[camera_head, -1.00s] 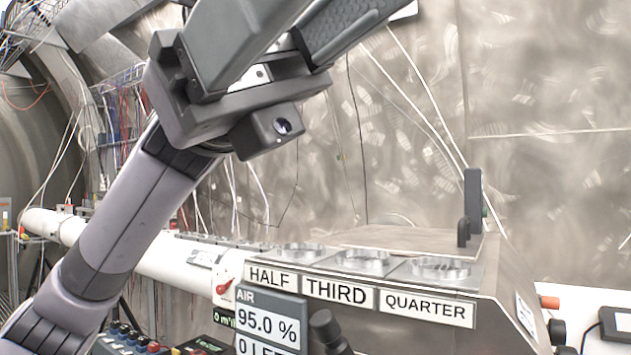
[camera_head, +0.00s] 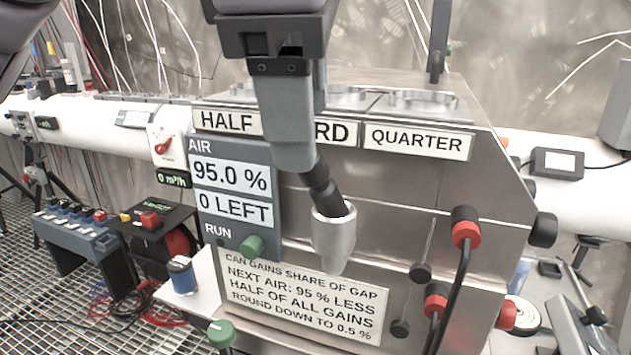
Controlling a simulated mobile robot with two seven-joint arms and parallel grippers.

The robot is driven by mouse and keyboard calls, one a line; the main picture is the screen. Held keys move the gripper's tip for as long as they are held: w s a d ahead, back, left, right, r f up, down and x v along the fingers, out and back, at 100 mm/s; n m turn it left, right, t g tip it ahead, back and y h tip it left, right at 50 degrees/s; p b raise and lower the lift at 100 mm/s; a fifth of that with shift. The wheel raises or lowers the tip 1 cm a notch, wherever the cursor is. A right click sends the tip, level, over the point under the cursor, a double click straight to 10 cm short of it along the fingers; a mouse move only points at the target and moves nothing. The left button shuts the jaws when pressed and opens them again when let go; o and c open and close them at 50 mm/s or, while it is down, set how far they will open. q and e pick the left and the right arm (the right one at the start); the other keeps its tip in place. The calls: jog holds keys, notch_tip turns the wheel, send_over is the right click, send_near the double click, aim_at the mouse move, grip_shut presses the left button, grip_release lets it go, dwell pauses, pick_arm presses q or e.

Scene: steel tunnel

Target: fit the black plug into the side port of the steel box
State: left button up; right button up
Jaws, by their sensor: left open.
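The steel box (camera_head: 495,184) fills the middle and right of the head view. A black plug-like piece (camera_head: 322,190) stands tilted in a silver cone holder (camera_head: 333,245) at the box's front. My left gripper (camera_head: 300,168) reaches down from the top and is open. Its grey finger ends just above the black piece and hides part of it; I cannot tell whether they touch. Black round parts (camera_head: 543,230) stick out of the box's right side; I cannot make out which spot there is the port. My right gripper is not in view.
Two black-and-red connectors (camera_head: 465,227) with cables stick out of the box's front right. A display panel (camera_head: 232,190) is at its front left. A lower plate (camera_head: 358,298) carries text. A blue-grey switch box (camera_head: 80,245) stands on the grating at left. A white pipe runs behind.

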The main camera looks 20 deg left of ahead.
aim_at(322, 189)
pick_arm(q)
jog(key=x, duration=0.6)
jog(key=shift+w+p, duration=0.2)
jog(key=shift+p, duration=0.1)
jog(key=shift+c, duration=0.3)
grip_shut()
